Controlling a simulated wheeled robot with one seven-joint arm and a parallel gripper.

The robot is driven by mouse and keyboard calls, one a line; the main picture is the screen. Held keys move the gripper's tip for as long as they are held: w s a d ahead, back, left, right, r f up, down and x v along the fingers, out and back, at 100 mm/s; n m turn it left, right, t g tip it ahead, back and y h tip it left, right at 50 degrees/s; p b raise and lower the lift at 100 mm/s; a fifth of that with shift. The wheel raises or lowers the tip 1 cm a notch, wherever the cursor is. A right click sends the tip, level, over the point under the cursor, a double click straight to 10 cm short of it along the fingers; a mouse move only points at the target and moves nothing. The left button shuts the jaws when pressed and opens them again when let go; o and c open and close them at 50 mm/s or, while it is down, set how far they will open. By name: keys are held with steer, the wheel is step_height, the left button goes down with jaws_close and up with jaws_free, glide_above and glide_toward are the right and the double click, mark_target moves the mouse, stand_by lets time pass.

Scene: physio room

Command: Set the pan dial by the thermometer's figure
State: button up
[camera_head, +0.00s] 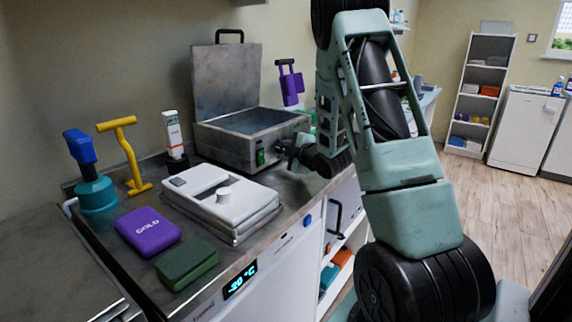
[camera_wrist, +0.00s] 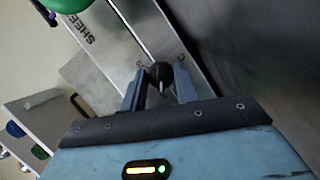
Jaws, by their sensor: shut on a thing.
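The pan is a grey metal box (camera_head: 225,150) with its lid (camera_head: 226,80) standing open and water-like grey inside. My gripper (camera_head: 290,152) is at the pan's right front, shut on a black dial (camera_wrist: 160,73), which sits between the two fingers in the wrist view (camera_wrist: 160,88). The dial's marks cannot be read. A white upright device with red marking, probably the thermometer (camera_head: 172,128), stands in a black base left of the pan; its figure is too small to read.
A yellow tool (camera_head: 125,150) and a blue-and-teal one (camera_head: 96,190) stand at left. The appliance display (camera_head: 240,281) reads -20 °C.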

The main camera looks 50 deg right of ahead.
steer(key=shift+f+n+b, duration=0.15)
steer(key=shift+n+b, duration=0.15)
steer(key=shift+b, duration=0.4)
steer(key=o, duration=0.7)
steer(key=shift+s+a, duration=0.1)
steer(key=shift+s, duration=0.05)
